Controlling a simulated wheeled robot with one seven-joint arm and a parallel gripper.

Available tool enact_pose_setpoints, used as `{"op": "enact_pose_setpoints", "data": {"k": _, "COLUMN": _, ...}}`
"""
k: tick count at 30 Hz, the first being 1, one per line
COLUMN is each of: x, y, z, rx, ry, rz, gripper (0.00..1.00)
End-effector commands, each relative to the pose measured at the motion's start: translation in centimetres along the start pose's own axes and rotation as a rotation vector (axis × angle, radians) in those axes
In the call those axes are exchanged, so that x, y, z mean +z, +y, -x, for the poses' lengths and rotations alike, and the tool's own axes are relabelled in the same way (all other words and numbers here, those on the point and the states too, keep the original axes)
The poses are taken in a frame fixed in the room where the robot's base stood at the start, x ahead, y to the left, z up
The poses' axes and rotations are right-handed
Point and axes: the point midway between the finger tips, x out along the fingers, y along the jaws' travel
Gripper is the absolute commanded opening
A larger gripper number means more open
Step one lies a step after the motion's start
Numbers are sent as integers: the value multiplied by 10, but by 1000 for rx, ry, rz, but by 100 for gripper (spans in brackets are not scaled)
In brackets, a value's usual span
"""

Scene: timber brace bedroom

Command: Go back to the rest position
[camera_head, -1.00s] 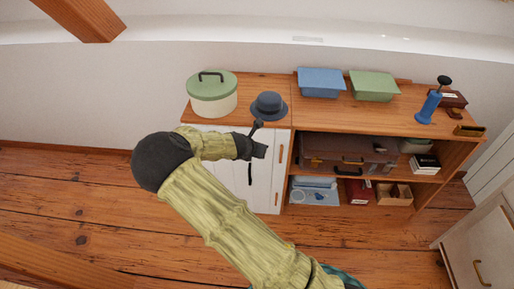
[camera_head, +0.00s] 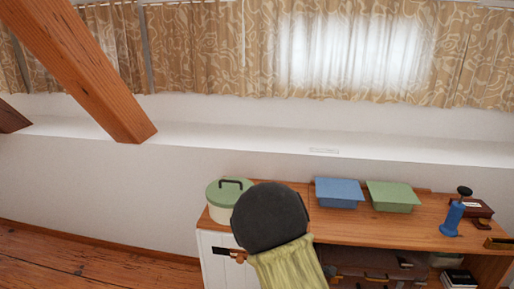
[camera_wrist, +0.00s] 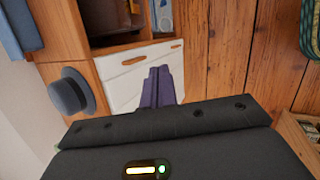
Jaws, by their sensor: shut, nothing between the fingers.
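My gripper (camera_wrist: 158,86) shows in the wrist view as two dark purple fingers lying together, shut and empty. It hangs in front of the white cabinet doors (camera_wrist: 122,72), touching nothing that I can see. In the head view my arm's dark round joint and pale green link stand in front of the cabinet, and the fingers cannot be made out clearly. A grey-blue hat (camera_wrist: 66,96) sits on the cabinet top, to the left of the fingers in the wrist view. In the head view the joint hides the hat.
On the wooden cabinet top (camera_head: 345,229) stand a green-lidded pot (camera_head: 218,211), a blue bin (camera_head: 339,194), a green bin (camera_head: 392,197) and a blue stamp-like tool (camera_head: 451,220). A timber beam (camera_head: 80,65) slants at the upper left. The floor (camera_head: 60,262) at left is clear.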

Motion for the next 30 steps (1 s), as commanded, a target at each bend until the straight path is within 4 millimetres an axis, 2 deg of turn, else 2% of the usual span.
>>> {"op": "enact_pose_setpoints", "data": {"k": 1, "x": 11, "y": -8, "z": 11, "rx": -28, "ry": 20, "rz": -130, "gripper": 0}}
{"op": "enact_pose_setpoints", "data": {"k": 6, "x": 34, "y": -38, "z": 46, "rx": -127, "ry": 67, "rz": -531, "gripper": 0}}
{"op": "enact_pose_setpoints", "data": {"k": 15, "x": 57, "y": -90, "z": 113, "rx": -282, "ry": 105, "rz": -1108, "gripper": 0}}
{"op": "enact_pose_setpoints", "data": {"k": 26, "x": 66, "y": -133, "z": 161, "rx": -383, "ry": 100, "rz": -1489, "gripper": 0}}
{"op": "enact_pose_setpoints", "data": {"k": 30, "x": 72, "y": -122, "z": 182, "rx": -387, "ry": 97, "rz": -1487, "gripper": 0}}
